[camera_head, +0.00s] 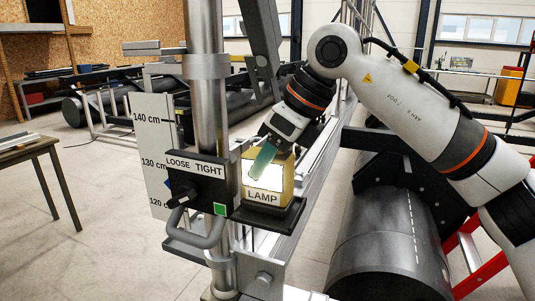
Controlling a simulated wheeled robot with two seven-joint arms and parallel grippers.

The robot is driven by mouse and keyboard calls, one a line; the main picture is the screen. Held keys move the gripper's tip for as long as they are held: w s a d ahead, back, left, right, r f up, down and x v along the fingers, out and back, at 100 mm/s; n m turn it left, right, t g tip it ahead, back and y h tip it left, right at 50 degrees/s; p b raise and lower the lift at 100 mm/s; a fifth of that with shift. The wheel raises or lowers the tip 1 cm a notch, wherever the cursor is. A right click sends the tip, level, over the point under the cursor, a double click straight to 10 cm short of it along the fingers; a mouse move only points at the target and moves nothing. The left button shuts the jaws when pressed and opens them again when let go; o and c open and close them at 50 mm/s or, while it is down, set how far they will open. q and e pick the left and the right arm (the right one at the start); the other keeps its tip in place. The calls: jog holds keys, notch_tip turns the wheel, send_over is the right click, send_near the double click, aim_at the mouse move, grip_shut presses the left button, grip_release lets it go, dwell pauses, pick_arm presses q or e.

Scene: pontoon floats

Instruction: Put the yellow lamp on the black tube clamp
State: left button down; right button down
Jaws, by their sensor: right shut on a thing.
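The yellow lamp (282,184) is a boxy block with a pale front and a LAMP label. It appears upright on the black shelf of the tube clamp (210,170), to the right of the steel tube; whether its base fully touches is hard to tell. The clamp carries LOOSE and TIGHT lettering, a dark knob and a green square. My right gripper (264,160) comes down from the upper right and is shut on the lamp, with one greenish finger across its upper front. The other finger is hidden. My left gripper is out of view.
The steel tube (206,100) stands upright through the clamp, beside a white height scale (153,140). A grey handle (195,235) sticks out below the clamp. A large black float (390,245) lies at the lower right. A table (35,160) stands at the left.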

jog(key=shift+f, duration=0.2)
jog(key=shift+s, duration=0.1)
jog(key=shift+f, duration=0.15)
jog(key=c, duration=0.8)
grip_release()
